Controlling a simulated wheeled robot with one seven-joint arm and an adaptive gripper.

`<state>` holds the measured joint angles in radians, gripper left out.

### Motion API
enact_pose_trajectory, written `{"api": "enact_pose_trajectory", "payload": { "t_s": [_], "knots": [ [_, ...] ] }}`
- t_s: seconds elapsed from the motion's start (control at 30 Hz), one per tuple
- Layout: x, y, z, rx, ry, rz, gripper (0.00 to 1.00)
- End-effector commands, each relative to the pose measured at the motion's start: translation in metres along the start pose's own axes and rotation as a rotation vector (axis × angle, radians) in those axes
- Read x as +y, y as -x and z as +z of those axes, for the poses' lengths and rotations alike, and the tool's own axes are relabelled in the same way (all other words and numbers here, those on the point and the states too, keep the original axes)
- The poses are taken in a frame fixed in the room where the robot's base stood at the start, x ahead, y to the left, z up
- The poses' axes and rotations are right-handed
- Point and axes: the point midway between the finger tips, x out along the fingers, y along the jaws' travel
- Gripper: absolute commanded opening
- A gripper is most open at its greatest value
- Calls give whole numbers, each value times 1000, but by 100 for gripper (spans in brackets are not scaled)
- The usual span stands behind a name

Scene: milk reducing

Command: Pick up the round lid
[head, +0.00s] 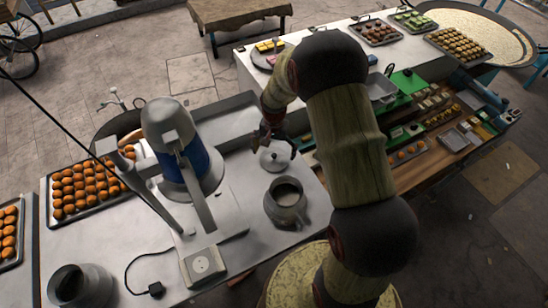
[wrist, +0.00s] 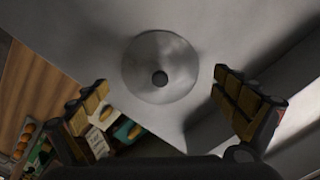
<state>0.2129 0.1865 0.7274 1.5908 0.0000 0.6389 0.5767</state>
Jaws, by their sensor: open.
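The round lid (head: 274,158) is a grey metal disc with a small knob.
A large blue and grey machine (head: 183,150) stands left of the lid. Trays of round orange food (head: 85,190) lie at the left. A wooden side with shelves and trays (head: 410,150) is at the right. Another metal jug (head: 78,287) stands at the front left.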

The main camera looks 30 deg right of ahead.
Motion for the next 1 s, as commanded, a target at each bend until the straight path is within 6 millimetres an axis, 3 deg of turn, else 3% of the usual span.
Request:
{"api": "enact_pose_trajectory", "payload": {
  "t_s": [0.17, 0.4, 1.0],
  "knots": [
    [0, -14, 0, 1, 0, -1, 98],
    [0, -16, 0, 2, 0, -1, 98],
    [0, -15, 0, 2, 1, -1, 64]
  ]
}}
